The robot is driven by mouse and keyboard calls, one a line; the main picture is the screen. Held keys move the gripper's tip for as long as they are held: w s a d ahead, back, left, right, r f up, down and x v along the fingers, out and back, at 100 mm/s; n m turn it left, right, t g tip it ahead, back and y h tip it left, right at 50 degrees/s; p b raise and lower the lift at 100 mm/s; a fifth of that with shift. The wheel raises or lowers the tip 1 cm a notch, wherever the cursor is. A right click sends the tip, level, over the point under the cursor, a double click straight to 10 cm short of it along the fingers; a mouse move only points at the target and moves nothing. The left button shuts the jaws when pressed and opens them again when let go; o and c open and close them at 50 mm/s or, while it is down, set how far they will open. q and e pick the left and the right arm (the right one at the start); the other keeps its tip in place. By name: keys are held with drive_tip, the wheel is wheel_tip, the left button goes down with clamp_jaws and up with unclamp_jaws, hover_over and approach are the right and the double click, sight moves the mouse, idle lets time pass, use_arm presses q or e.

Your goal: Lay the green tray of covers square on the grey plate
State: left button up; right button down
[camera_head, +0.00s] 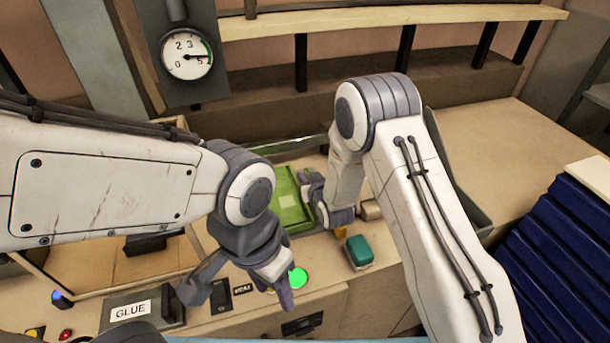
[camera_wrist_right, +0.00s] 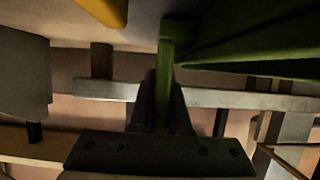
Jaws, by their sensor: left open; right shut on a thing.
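The green tray (camera_head: 288,203) lies near the middle of the head view, with a small pale square on it. My right gripper (camera_head: 308,190) is at its right edge, partly hidden by my own wrist. In the right wrist view, the gripper (camera_wrist_right: 162,100) is shut on a narrow green upright part of the tray (camera_wrist_right: 260,35). My left gripper (camera_head: 238,292) is open and empty over the front of the bench, nearer than the tray. I cannot make out the grey plate clearly. Whether the tray touches a surface is also unclear.
A lit green button (camera_head: 298,278) is beside my left gripper. A GLUE-labelled panel (camera_head: 130,310) is at front left. Dark blue ridges (camera_head: 565,245) lie at far right.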

drive_tip(key=shift+f, duration=0.2)
drive_tip(key=c, duration=0.9)
unclamp_jaws()
drive_tip(key=shift+r, duration=0.1)
drive_tip(key=shift+r, duration=0.2)
drive_tip(key=s+d+r+n+g+h+b, duration=0.1)
drive_tip(key=s+r+g, duration=0.2)
drive_tip(key=s, duration=1)
drive_tip(key=s+d+r+n+g+h+b, duration=0.1)
drive_tip(key=s+r+g, duration=0.3)
drive_tip(key=s, duration=0.9)
drive_tip(key=s+d+r+n+g+h+b, duration=0.1)
drive_tip(key=s+r+g, duration=0.3)
drive_tip(key=s, duration=1)
drive_tip(key=shift+d+r+n+g+b, duration=0.15)
drive_tip(key=shift+d+n+g+b, duration=0.2)
drive_tip(key=shift+d+g, duration=0.55)
